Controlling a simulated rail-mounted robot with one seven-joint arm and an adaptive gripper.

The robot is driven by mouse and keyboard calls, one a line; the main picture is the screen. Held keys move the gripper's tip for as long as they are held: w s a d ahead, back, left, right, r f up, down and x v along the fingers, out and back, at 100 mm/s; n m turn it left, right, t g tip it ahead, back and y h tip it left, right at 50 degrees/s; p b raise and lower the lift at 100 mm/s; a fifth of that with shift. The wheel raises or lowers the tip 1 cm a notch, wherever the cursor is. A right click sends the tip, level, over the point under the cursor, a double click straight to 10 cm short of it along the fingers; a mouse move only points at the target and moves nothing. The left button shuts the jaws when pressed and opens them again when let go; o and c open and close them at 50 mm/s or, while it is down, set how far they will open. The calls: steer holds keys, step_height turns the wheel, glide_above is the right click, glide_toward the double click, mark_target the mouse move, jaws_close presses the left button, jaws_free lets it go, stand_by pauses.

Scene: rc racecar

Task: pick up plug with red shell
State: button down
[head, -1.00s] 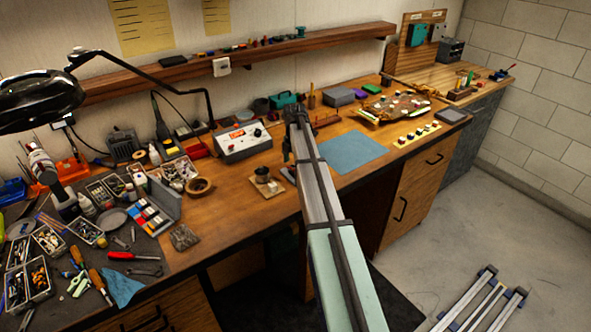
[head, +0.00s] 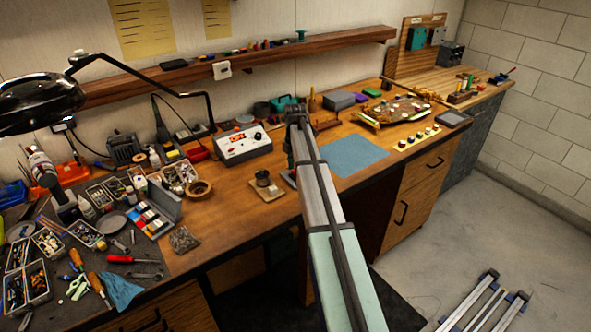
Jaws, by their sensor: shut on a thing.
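My gripper (head: 290,152) is at the far end of my arm, over the workbench (head: 235,205) and just right of the grey power supply with the red display. Only a narrow dark part of it shows beside the arm link. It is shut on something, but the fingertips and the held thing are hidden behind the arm. I cannot make out a plug with a red shell anywhere in this view.
A blue mat (head: 353,155) lies bare to the right. Trays, tools and a lamp (head: 40,100) crowd the left. A wooden shelf (head: 190,76) runs above.

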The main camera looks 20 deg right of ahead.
step_height(320, 180, up, 19)
steer(key=b, duration=0.4)
steer(key=shift+c, duration=1.9)
jaws_free()
steer(key=shift+w, duration=0.1)
step_height(320, 180, up, 7)
steer(key=shift+f, duration=0.2)
steer(key=c, duration=0.4)
steer(key=shift+r, duration=0.3)
steer(key=c, duration=0.5)
steer(key=shift+r, duration=0.15)
steer(key=shift+c, duration=0.2)
